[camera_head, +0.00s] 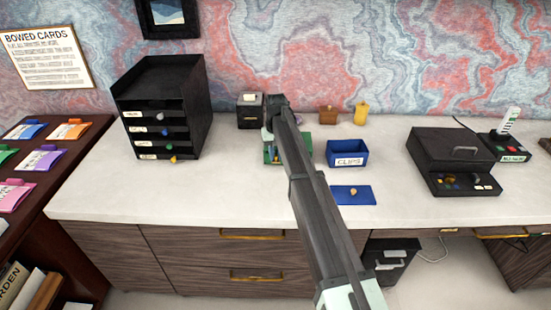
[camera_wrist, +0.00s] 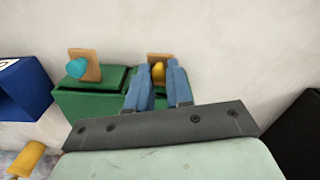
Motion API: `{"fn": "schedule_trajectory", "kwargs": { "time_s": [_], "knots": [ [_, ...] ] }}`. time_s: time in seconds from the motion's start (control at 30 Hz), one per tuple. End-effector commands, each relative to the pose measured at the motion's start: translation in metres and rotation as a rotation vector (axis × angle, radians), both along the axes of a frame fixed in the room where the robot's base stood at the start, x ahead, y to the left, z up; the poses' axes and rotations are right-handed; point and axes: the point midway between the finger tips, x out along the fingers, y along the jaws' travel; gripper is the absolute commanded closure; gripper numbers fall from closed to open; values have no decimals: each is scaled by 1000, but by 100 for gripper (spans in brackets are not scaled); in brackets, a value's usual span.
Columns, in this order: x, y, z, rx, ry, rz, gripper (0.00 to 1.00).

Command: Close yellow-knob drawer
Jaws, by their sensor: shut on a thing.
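A green box (camera_wrist: 85,104) with two tan drawer fronts fills the middle of the wrist view. The left front (camera_wrist: 92,58) carries a teal knob (camera_wrist: 77,68). The other front carries a yellow knob (camera_wrist: 158,72). My gripper (camera_wrist: 158,76) has its blue fingers on either side of the yellow knob, shut on it. The fingers and gripper body hide part of this drawer, so how far it stands out is unclear. In the head view the green box (camera_head: 302,143) is partly behind my arm.
A blue CLIPS box (camera_head: 347,153) stands right of the green box, with a blue lid (camera_head: 352,195) in front. A black drawer tower (camera_head: 160,100) stands left, and a black cash box (camera_head: 455,150) right. Small brown and yellow objects stand behind. The white desktop (camera_head: 230,195) is clear in front.

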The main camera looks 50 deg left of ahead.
Motion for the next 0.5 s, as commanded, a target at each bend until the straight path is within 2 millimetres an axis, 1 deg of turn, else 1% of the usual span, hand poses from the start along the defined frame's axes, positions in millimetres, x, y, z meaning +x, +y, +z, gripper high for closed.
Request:
{"fn": "schedule_trajectory", "kwargs": {
  "time_s": [0.1,0.13,0.3,0.4,0.5],
  "knots": [
    [0,0,0,2,-2,1,100],
    [0,0,0,2,-2,1,79],
    [0,-1,0,1,-2,1,63],
    [0,-1,0,1,-2,1,54],
    [0,-1,0,0,-1,1,54]
  ]
}}
